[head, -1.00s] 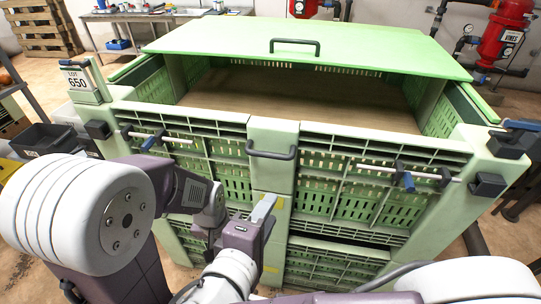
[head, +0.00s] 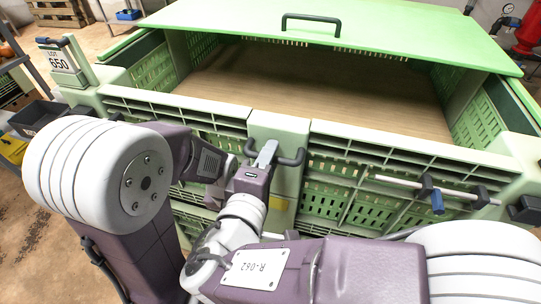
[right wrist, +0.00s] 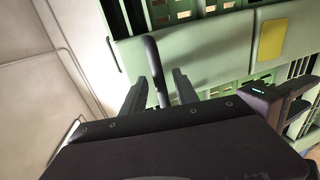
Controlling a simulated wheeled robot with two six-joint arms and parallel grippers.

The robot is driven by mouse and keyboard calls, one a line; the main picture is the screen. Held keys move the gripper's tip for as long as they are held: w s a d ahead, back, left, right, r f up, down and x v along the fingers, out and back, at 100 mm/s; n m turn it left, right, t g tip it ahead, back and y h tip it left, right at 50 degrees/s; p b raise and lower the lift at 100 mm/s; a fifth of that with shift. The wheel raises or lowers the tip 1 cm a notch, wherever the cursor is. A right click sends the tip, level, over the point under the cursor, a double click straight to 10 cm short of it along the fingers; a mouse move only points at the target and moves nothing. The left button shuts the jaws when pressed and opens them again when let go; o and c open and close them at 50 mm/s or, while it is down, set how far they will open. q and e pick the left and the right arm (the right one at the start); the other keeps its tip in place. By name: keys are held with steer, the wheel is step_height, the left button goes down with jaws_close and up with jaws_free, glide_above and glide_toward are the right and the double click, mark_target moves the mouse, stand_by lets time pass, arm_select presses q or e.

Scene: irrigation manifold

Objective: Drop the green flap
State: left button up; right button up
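The green flap (head: 275,125) is the slotted upper front panel of a large green crate, and it stands upright. A dark bar handle (head: 291,159) sits at its middle. My right gripper (head: 265,153) is at this handle. In the right wrist view, its two dark fingers (right wrist: 160,88) are apart, with the handle bar (right wrist: 152,62) between them; I cannot tell whether they touch it. A latch rod with a blue grip (head: 437,202) runs along the flap's right side. My left arm covers the flap's left side; its gripper is not clearly visible.
A green lid (head: 400,30) with its own handle (head: 311,24) lies over the back of the crate. A LOT 650 tag (head: 61,61) stands at the left corner. Dark and yellow bins (head: 35,115) are at the far left. The crate floor looks empty.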

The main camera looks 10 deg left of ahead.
steer(key=shift+w+f, duration=0.1)
steer(key=shift+w, duration=0.25)
steer(key=shift+c, duration=0.4)
jaws_close()
stand_by(0.9)
